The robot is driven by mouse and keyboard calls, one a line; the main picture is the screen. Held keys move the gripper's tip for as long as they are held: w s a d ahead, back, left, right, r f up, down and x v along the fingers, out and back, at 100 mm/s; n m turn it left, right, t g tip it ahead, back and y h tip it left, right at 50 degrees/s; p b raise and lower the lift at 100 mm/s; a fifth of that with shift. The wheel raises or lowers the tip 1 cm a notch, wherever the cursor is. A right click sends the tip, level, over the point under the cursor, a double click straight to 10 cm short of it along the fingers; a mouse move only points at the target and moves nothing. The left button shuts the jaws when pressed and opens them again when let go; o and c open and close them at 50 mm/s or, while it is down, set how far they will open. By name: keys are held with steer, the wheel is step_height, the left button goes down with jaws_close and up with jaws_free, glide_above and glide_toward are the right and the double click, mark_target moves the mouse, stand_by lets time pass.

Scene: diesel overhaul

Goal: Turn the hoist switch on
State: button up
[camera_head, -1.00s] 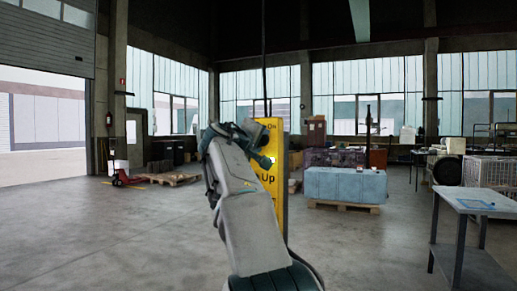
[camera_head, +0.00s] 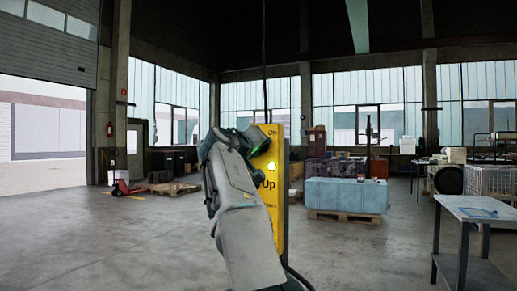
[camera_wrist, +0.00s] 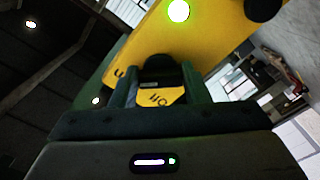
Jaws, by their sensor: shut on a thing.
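The yellow hoist pendant box (camera_head: 270,205) hangs from a dark cable, with its visible face tilted in the head view. It fills the upper middle of the wrist view (camera_wrist: 205,35). A black switch knob (camera_wrist: 162,70) sits between the fingers of my gripper (camera_wrist: 160,88), and they are closed on it. An upside-down "Off" label shows beside the knob. A round lamp (camera_wrist: 178,11) on the box glows green; a bright spot also shows on the box in the head view. My gripper (camera_head: 262,138) is at the upper part of the box, and my arm hides its left side.
A blue-grey crate (camera_head: 346,195) on a pallet stands behind the box to the right. A metal table (camera_head: 478,212) is at the far right. A red pallet jack (camera_head: 124,188) stands at the back left. The floor at left is clear.

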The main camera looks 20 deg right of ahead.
steer(key=o, duration=1)
steer(key=shift+a, duration=0.1)
steer(key=b+v, duration=0.4)
steer(key=v, duration=0.9)
steer(key=shift+s+a, duration=0.25)
